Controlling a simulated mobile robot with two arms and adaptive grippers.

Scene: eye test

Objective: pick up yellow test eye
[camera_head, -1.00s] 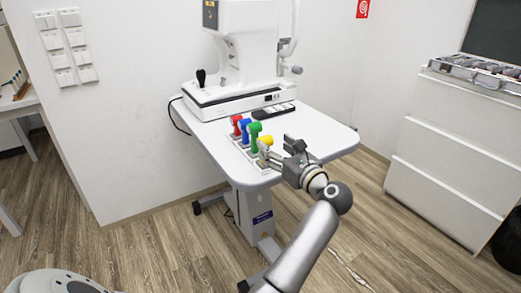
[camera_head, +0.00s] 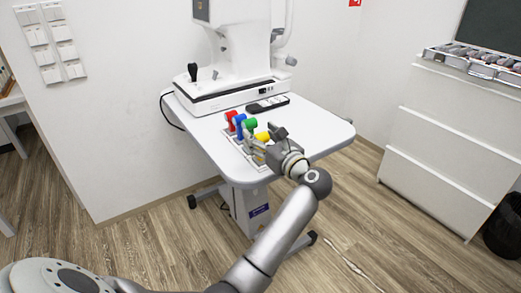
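The yellow test eye (camera_head: 263,137) stands at the near end of a row on a white rack (camera_head: 238,146) on the white table. Beside it in the row are the green (camera_head: 250,124), blue (camera_head: 240,119) and red (camera_head: 231,115) test eyes. My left gripper (camera_head: 267,143) is at the near right of the yellow test eye, its fingers apart, one on each side of it as seen here. Whether they touch it I cannot tell; the gripper partly hides its lower part. My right gripper is not in view.
A white eye-examination machine (camera_head: 235,55) stands on the back of the table (camera_head: 310,128). A dark remote-like object (camera_head: 268,104) lies in front of it. A white drawer cabinet (camera_head: 445,140) with an open lens case (camera_head: 470,60) stands at the right. The table's right side is clear.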

